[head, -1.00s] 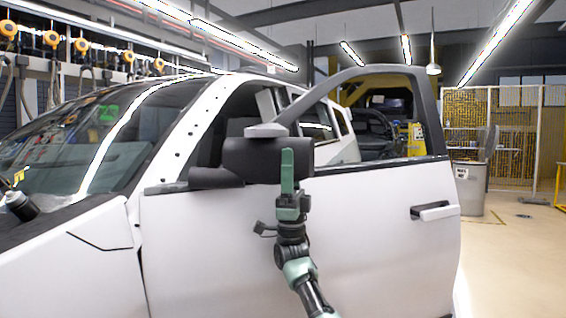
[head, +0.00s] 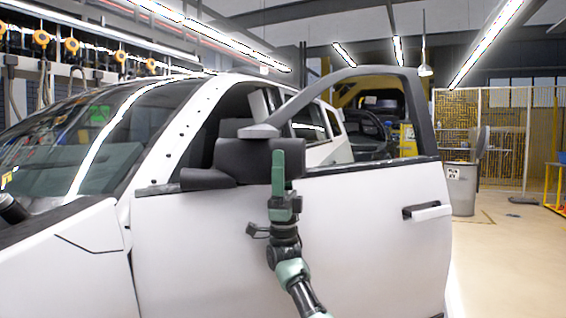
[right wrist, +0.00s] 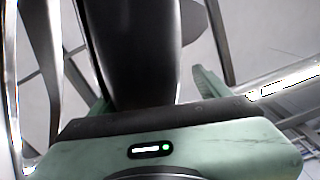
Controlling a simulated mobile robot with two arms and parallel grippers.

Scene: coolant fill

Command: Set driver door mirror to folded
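The driver door mirror (head: 240,160) is a dark, boxy housing at the front corner of the white driver door (head: 350,235). It stands out from the door beside the window. My right gripper (head: 278,165) points upward at the mirror's right end, seen edge-on in the head view. In the right wrist view the dark mirror housing (right wrist: 130,45) stands between the green fingers, with a visible gap to the right finger. The gripper is open; contact on the left side is unclear. My left gripper is not in view.
The door stands ajar, with its handle (head: 427,212) to the right of my right arm. A grey bin (head: 461,188) and a yellow mesh fence (head: 478,120) stand behind at the right. The floor at the right is clear.

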